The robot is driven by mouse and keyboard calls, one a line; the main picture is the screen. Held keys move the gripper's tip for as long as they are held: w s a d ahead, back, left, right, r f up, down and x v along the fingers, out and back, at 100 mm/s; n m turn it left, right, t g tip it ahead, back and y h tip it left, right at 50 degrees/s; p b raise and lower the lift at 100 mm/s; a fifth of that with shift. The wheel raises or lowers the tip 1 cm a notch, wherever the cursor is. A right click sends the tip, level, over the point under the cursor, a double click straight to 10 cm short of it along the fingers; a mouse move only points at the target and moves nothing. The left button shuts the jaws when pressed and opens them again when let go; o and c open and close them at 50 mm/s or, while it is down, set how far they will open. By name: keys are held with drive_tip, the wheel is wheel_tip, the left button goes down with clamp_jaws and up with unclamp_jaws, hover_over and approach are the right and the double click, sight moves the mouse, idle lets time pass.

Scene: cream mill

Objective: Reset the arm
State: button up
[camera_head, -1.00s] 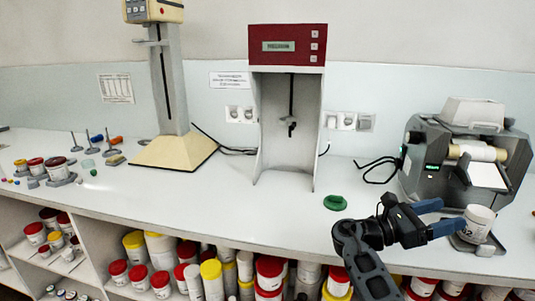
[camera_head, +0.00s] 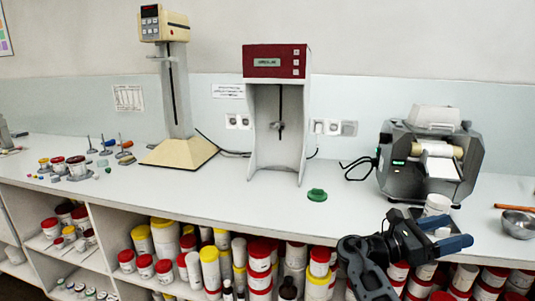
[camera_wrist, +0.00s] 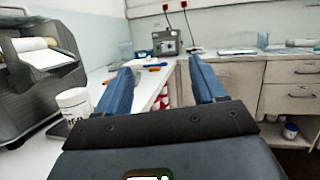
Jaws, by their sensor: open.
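My gripper (camera_head: 450,230) is at the front edge of the bench on the right, in front of the roller machine. Its two blue fingers are apart, with nothing between them, in the wrist view (camera_wrist: 163,90). A white jar (camera_head: 437,204) stands on the bench just behind my gripper and is partly hidden by it in the head view. The jar also shows in the wrist view (camera_wrist: 73,103), left of the left finger and apart from it.
The grey roller machine (camera_head: 400,181) stands behind the jar. A green lid (camera_head: 316,195) lies on the bench (camera_head: 250,200) to its left. A metal bowl (camera_head: 518,224) is at the far right. Shelves full of tubs (camera_head: 260,270) lie below. The bench's middle front is mostly clear.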

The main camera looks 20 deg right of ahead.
drive_tip(key=s+a+f+n+t+y, duration=0.1)
drive_tip(key=s+a+f+t+y, duration=0.15)
drive_tip(key=f+t, duration=0.45)
drive_tip(key=s+a+f+n+t+y, duration=0.2)
drive_tip(key=s+a+f+t, duration=0.1)
drive_tip(key=f, duration=0.8)
drive_tip(key=s+a+f+m+t+y, duration=0.3)
drive_tip(key=s+a+f+t+y, duration=0.3)
drive_tip(key=s+a+f, duration=0.5)
drive_tip(key=s+a+r+m+t+y, duration=0.2)
drive_tip(key=s+a+r+m+y, duration=0.5)
drive_tip(key=s+a, duration=0.4)
drive_tip(key=s+a+r+m+t+y, duration=0.1)
drive_tip(key=s+r+m, duration=0.3)
drive_tip(key=r, duration=0.4)
drive_tip(key=s+a+r+m+t+y, duration=0.1)
drive_tip(key=s+r+m+t, duration=0.2)
drive_tip(key=r, duration=0.5)
drive_tip(key=shift+s+a+r+m+y, duration=0.2)
drive_tip(key=shift+s+r+m+y, duration=0.1)
drive_tip(key=shift+s+m+y, duration=0.15)
